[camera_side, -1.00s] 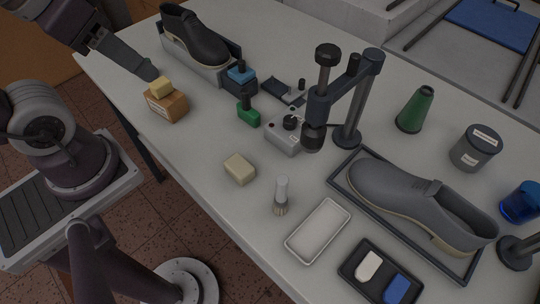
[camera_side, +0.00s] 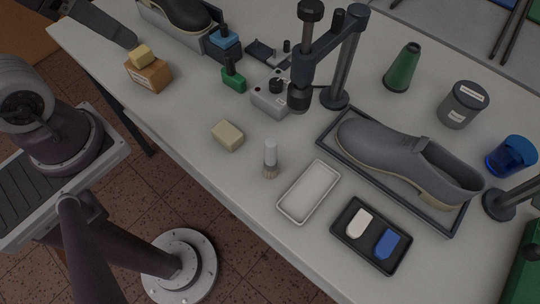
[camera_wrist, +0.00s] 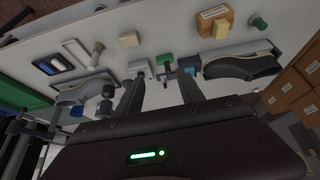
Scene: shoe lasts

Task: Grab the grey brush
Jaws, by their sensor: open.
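The brush (camera_side: 270,158), with a pale grey-white handle and tan bristles, stands upright, bristles down, on the table between the cream block and the white tray. It also shows in the wrist view (camera_wrist: 97,48), up and left of my fingers. My gripper (camera_wrist: 161,77) is open and empty, its two dark fingers apart and pointing toward the table. In the side view a dark strip of my gripper (camera_side: 106,25) shows at the upper left, behind the brown box and well away from the brush.
A cream block (camera_side: 228,135) and a white tray (camera_side: 281,208) flank the brush. A black tray (camera_side: 338,236) and a grey shoe (camera_side: 395,155) lie to the right. A clamp stand (camera_side: 344,65), green block (camera_side: 234,84) and brown box (camera_side: 149,76) stand farther back.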

